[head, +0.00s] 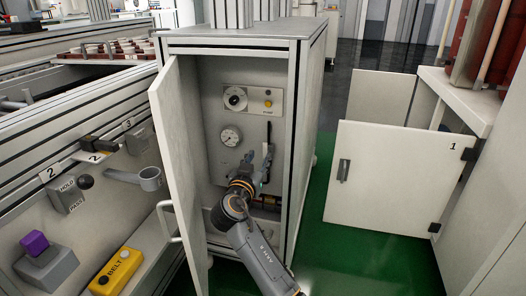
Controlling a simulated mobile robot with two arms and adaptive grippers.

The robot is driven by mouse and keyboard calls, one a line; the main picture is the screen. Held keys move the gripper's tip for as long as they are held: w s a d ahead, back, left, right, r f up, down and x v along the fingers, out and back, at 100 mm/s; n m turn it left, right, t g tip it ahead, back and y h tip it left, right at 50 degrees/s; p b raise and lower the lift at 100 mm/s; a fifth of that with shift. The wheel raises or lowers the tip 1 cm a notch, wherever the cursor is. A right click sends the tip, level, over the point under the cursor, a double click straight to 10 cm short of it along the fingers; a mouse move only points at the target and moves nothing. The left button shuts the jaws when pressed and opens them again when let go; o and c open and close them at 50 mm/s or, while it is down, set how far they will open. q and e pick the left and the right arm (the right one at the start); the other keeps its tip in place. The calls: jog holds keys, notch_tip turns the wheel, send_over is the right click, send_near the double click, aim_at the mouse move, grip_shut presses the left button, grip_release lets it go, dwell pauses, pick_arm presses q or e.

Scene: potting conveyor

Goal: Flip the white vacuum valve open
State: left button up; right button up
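My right gripper (257,163) reaches into the open cabinet (205,120), in front of its back panel and to the right of a round gauge (229,136). Its fingers are small and dark here, and I cannot tell whether they are open or shut on something. A thin dark upright part (269,133) stands just above the fingers. Dark and brass-coloured fittings (270,203) show to the right of my wrist. I cannot make out a white valve; my gripper and wrist cover part of this area. My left gripper is not in view.
The cabinet door (176,165) stands open on the left, close to my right arm. A panel with a black dial and yellow button (252,100) is above the gauge. A yellow BELT box (114,272) sits at lower left. Green floor (345,262) is clear on the right.

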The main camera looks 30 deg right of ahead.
jog(key=shift+v, duration=2.2)
